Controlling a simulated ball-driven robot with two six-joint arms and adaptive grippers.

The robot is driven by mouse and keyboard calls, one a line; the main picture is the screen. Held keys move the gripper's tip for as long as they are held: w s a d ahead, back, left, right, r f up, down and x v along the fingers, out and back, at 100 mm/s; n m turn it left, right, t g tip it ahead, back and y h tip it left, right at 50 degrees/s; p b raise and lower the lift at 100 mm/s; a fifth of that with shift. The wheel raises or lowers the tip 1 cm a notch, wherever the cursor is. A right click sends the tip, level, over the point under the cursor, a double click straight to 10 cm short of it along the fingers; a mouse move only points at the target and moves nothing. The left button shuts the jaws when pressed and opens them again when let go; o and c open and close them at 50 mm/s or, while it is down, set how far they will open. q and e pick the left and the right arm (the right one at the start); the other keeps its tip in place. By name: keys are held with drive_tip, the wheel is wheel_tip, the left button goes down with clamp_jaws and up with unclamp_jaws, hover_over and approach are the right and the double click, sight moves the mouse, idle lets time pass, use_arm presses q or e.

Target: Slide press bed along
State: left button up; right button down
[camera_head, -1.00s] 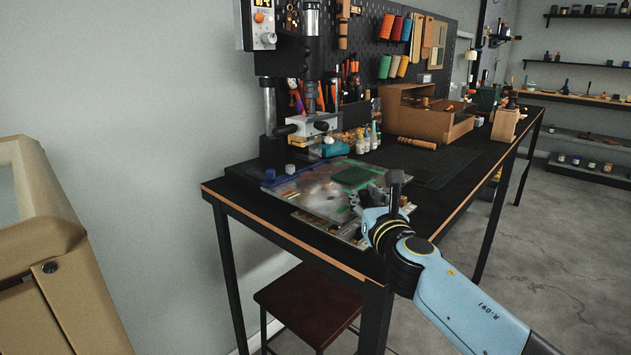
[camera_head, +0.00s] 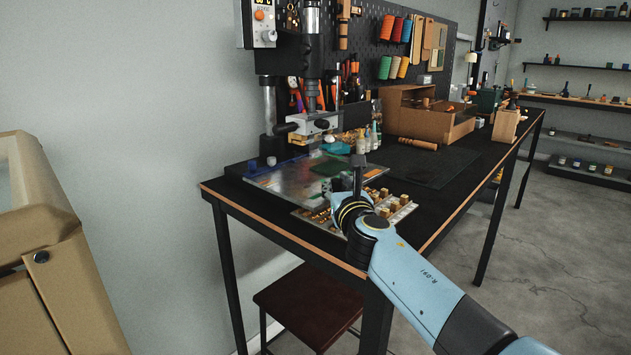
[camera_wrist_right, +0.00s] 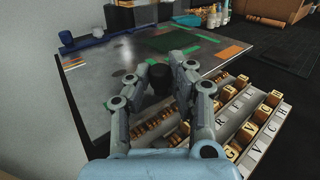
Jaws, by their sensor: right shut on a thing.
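The press bed (camera_head: 285,182) is a flat grey metal plate on the black table, in front of and partly under the stamping press (camera_head: 312,125). It also shows in the right wrist view (camera_wrist_right: 110,85), with a green and an orange strip on it. My right gripper (camera_head: 336,197) is at the bed's near right edge. In the right wrist view the gripper (camera_wrist_right: 172,76) is shut on a dark round knob (camera_wrist_right: 187,82) by this edge. The knob's base is hidden by the fingers. My left gripper is not in view.
A type tray (camera_head: 400,208) with brass letter blocks lies right beside the bed, close under my right gripper. Small bottles (camera_head: 366,139) and a brown wooden box (camera_head: 420,118) stand further back. A dark mat (camera_head: 440,168) lies clear on the right. A stool (camera_head: 308,308) stands below the table.

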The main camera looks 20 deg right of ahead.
sight(315, 187)
drive_tip(key=shift+w+a+b, duration=0.45)
drive_tip(key=shift+w, duration=0.5)
drive_tip(key=shift+w+a+b, duration=0.4)
drive_tip(key=shift+w, duration=0.6)
drive_tip(key=shift+w+a+b, duration=0.45)
drive_tip(key=shift+w, duration=0.5)
drive_tip(key=c, duration=1.1)
unclamp_jaws()
drive_tip(key=shift+s, duration=0.1)
